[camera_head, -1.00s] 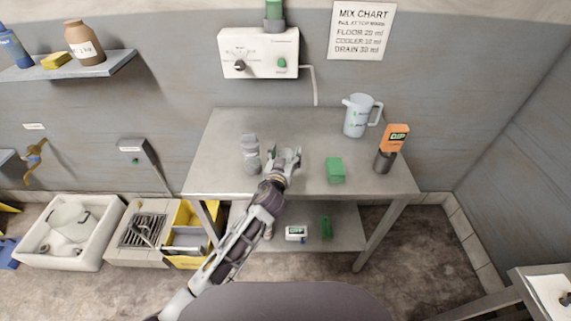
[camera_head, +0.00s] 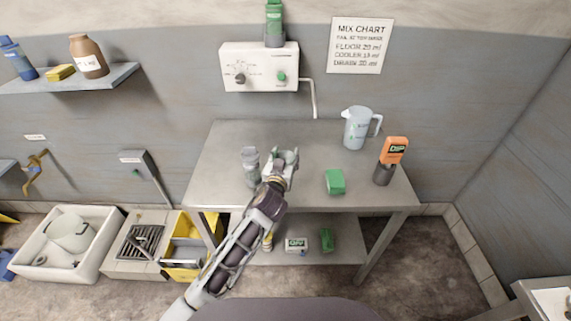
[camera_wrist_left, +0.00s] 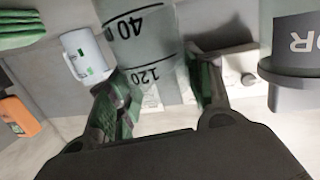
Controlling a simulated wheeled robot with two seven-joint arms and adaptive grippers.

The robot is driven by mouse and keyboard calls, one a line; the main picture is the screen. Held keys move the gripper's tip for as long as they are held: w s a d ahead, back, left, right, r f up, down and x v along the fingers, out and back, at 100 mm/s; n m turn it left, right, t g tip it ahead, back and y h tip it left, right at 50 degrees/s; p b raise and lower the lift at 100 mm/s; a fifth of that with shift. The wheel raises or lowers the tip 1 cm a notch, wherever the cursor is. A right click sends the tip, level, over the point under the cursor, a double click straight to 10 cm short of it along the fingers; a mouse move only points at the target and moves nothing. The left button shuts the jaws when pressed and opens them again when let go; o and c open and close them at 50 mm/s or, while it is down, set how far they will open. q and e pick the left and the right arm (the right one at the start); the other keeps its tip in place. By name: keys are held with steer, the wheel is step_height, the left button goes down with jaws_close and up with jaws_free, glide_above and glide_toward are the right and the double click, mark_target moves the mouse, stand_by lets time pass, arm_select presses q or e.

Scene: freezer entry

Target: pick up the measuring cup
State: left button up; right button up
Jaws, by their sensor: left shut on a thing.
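The measuring cup is a clear cylinder with black marks "40" and "120". It fills the middle of the left wrist view (camera_wrist_left: 145,45). My left gripper (camera_head: 283,160) is shut on it, with a green-padded finger on either side. In the head view only a small pale part of the cup shows at the fingertips, over the grey table (camera_head: 225,150). The fingers hide the rest, and I cannot tell whether its base touches the table. My right gripper is in neither view.
A clear bottle (camera_head: 250,167) stands close left of my left gripper. A green block (camera_head: 335,182) lies to the right. A pale jug (camera_head: 356,128) and an orange device in a grey holder (camera_head: 393,152) stand farther right. A wall dispenser (camera_head: 258,67) is behind.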

arm_select(q)
step_height(320, 180, up, 6)
steer(key=shift+f, duration=0.25)
steer(key=shift+f, duration=0.1)
stand_by(0.5)
